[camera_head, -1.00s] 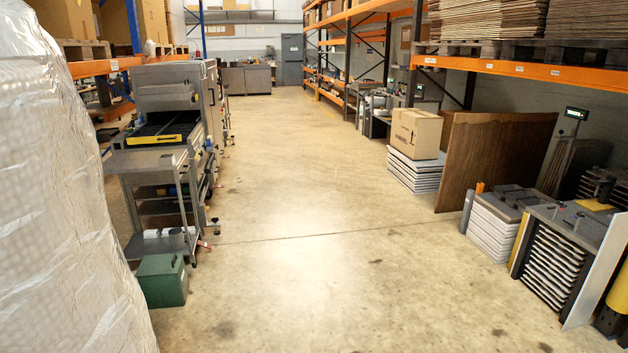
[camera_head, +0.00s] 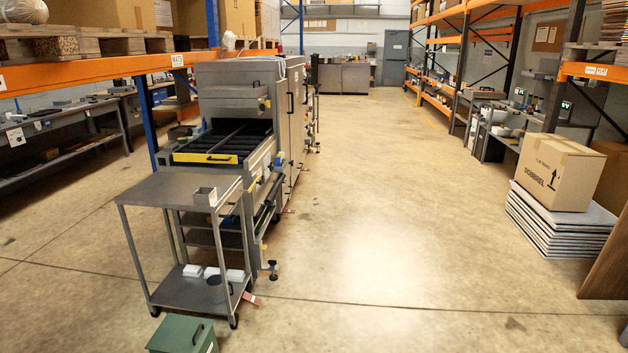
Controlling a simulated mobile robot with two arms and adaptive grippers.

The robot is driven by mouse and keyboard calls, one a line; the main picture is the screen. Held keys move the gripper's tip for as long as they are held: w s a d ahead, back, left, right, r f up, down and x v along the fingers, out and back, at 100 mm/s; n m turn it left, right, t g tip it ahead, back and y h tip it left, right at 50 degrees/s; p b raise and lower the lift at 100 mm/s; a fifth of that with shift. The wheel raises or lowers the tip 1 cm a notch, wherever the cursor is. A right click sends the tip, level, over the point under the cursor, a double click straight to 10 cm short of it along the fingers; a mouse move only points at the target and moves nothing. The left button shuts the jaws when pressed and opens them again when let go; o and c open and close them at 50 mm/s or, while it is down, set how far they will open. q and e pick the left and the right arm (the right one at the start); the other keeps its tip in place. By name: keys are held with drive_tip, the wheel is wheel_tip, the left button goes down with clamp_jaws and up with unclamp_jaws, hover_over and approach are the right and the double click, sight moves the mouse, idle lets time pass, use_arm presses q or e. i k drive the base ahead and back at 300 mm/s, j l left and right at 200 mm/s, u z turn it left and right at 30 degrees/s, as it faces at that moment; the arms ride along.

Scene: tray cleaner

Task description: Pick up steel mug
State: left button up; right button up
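A grey metal cart (camera_head: 160,190) stands in front of the tray cleaning machine (camera_head: 250,95) at the left. On the cart's lower shelf are white containers (camera_head: 193,270) and a dark, round, mug-like vessel (camera_head: 217,285). I cannot tell whether that vessel is the steel mug. No other mug is clear at this distance. Neither of my grippers is in view.
A green box (camera_head: 184,335) is on the floor in front of the cart. A cardboard box (camera_head: 558,172) rests on stacked trays (camera_head: 555,225) at the right. Orange racks line both sides. The floor (camera_head: 390,220) between is clear.

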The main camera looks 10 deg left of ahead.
sight(215, 289)
drive_tip(key=i+u, duration=0.2)
drive_tip(key=i, duration=0.3)
drive_tip(key=i+l+u, duration=0.2)
drive_tip(key=i, duration=0.3)
drive_tip(key=i+l+u, duration=0.2)
drive_tip(key=i, duration=0.25)
